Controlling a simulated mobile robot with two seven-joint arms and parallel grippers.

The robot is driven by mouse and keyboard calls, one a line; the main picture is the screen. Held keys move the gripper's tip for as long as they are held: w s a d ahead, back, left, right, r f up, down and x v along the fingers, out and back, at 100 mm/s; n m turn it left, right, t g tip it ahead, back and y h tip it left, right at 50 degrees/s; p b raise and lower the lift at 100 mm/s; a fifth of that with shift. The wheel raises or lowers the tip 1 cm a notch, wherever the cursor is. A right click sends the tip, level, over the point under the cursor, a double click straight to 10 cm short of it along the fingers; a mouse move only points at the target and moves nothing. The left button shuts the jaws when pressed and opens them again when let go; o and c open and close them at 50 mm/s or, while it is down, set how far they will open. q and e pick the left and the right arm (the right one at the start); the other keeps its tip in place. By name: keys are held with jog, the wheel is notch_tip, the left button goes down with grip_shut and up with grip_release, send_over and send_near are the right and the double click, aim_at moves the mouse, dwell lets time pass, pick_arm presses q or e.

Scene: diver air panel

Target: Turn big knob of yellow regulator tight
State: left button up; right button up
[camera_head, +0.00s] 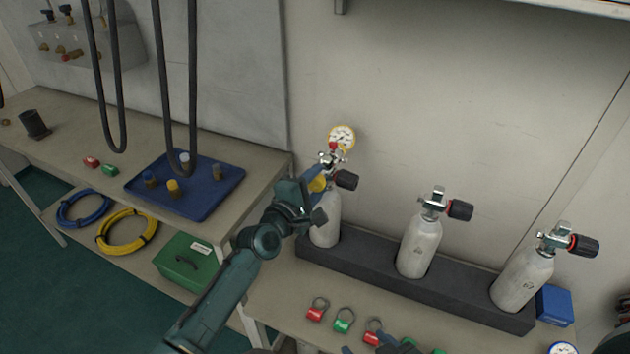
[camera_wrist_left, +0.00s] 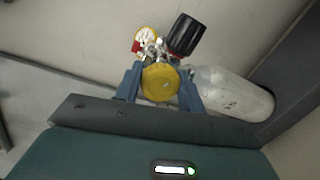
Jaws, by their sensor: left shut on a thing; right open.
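The yellow regulator is on the valve of the leftmost white cylinder (camera_head: 326,229). Its yellow-rimmed gauge (camera_head: 342,137) stands above the valve, and a small red part sits below the gauge. Its big yellow knob (camera_head: 318,184) is partly hidden by my left gripper (camera_head: 314,188) in the head view. In the left wrist view the yellow knob (camera_wrist_left: 160,82) sits between the two blue fingers of my left gripper (camera_wrist_left: 161,86), which is shut on it. The cylinder's black valve knob (camera_wrist_left: 187,35) is just beside it. My right gripper (camera_head: 377,347) shows only partly at the bottom edge, open.
Two more cylinders (camera_head: 419,247) (camera_head: 523,278) with black valve knobs stand in the dark rack (camera_head: 380,272). Tagged rings (camera_head: 343,320) lie in front. A blue box (camera_head: 554,305) is at right. Dark hoses (camera_head: 160,75) hang over the left bench with a blue tray (camera_head: 215,195).

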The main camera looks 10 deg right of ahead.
pick_arm(q)
jog(key=shift+f+m, duration=0.1)
jog(key=shift+m, duration=0.4)
jog(key=o, duration=1)
jog(key=shift+c, duration=0.2)
jog(key=p+v, duration=0.1)
jog(key=v, duration=1.2)
jog(key=shift+r, duration=0.25)
jog(key=shift+a, duration=0.1)
